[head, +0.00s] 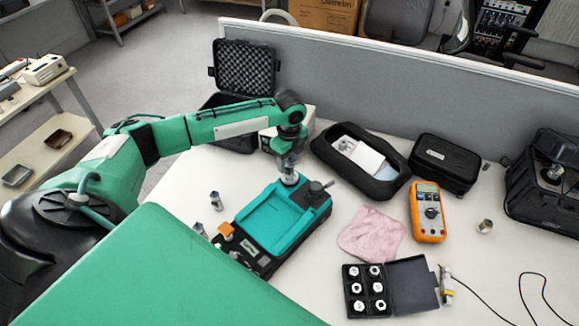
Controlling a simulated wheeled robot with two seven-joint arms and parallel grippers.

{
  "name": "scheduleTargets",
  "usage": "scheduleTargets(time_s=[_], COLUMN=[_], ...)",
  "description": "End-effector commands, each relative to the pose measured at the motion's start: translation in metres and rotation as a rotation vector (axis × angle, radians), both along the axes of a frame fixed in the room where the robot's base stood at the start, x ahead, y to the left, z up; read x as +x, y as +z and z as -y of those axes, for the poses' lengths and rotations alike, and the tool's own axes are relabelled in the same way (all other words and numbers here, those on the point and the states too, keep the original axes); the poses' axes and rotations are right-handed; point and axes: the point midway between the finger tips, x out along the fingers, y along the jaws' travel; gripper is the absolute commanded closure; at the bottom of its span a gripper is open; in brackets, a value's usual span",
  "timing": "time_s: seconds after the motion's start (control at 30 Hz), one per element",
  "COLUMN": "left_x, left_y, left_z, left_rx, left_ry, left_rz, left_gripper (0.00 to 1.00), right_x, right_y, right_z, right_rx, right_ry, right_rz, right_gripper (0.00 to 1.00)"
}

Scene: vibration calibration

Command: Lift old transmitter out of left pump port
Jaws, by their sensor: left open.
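The teal pump (272,222) sits on the white table in the middle of the view. My left gripper (288,166) reaches down over its far end and is open. A small silver cylinder (289,179), which looks like the old transmitter, stands at the pump's far edge directly below the fingers. The gripper covers its upper part, and I cannot tell whether the fingers touch it. A dark fitting (317,188) stands to its right on the pump. My right gripper is not in view.
A pink cloth (371,234), an orange multimeter (427,212) and a black case of fittings (366,309) lie right of the pump. A black tray (392,188) stands behind it. Small metal pieces (216,200) stand to the left. A grey partition (420,110) borders the table's back.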

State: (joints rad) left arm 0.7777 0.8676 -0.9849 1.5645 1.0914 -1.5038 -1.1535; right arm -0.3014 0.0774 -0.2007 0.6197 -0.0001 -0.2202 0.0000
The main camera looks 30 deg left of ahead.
Motion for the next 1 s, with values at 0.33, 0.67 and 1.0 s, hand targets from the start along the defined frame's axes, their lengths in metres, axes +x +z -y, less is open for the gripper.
scheduleTargets(time_s=[0.33,0.67,1.0], left_x=[0.000,0.000,0.000], left_y=[-0.023,-0.023,-0.020], left_z=[0.000,0.000,0.000], left_rx=[0.001,0.001,0.000], left_ry=[-0.001,-0.001,-0.001], left_rz=[0.001,0.001,0.002], left_gripper=[0.46,0.92,1.00], right_x=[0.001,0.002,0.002], right_y=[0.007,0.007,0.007], right_z=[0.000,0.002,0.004], right_rx=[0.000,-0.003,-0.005], right_ry=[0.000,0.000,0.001], right_rz=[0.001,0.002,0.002], right_gripper=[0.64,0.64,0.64])
